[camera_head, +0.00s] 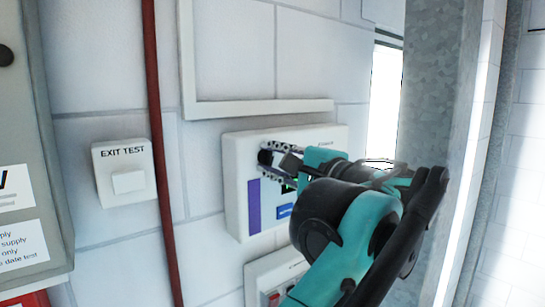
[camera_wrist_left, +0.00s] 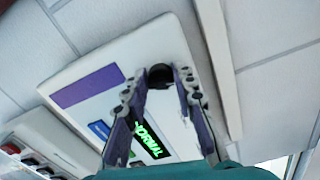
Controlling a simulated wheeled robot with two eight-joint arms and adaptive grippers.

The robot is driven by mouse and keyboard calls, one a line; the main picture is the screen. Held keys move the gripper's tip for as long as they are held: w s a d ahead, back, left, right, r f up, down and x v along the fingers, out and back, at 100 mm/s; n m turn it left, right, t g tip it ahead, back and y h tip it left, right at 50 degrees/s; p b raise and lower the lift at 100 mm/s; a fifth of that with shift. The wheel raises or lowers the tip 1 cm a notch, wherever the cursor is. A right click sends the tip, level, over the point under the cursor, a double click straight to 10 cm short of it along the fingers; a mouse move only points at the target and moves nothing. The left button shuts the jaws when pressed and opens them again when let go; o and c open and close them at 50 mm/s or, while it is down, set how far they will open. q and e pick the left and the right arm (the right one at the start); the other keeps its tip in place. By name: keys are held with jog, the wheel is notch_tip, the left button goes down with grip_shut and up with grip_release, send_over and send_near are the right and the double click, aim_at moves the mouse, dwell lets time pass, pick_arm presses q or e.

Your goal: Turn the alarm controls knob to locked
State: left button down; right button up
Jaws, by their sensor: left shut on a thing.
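The alarm controls panel (camera_head: 236,185) is a white wall box with a purple stripe; it also shows in the left wrist view (camera_wrist_left: 130,52). Its black knob (camera_head: 265,156) is at the upper left of the box. In the left wrist view the knob (camera_wrist_left: 160,75) sits between the fingertips. My left gripper (camera_head: 275,160) is shut on the knob; its fingers also show in the left wrist view (camera_wrist_left: 162,88). A green lit display (camera_wrist_left: 150,140) seems to read NORMAL. The knob's pointer and position marks cannot be made out. My right gripper is not in view.
An EXIT TEST switch (camera_head: 125,175) is on the wall at the left, beside a red vertical pipe (camera_head: 158,130). A second white box (camera_head: 262,272) is below the panel. A white raised frame (camera_head: 255,108) runs above it. A grey metal column (camera_head: 430,90) stands right.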

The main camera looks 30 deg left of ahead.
pick_arm(q)
jog(key=shift+f+n, duration=0.1)
jog(key=shift+n, duration=0.9)
jog(key=c, duration=1.3)
grip_release()
jog(key=shift+o, duration=0.2)
jog(key=shift+d, duration=0.1)
jog(key=v, duration=1.2)
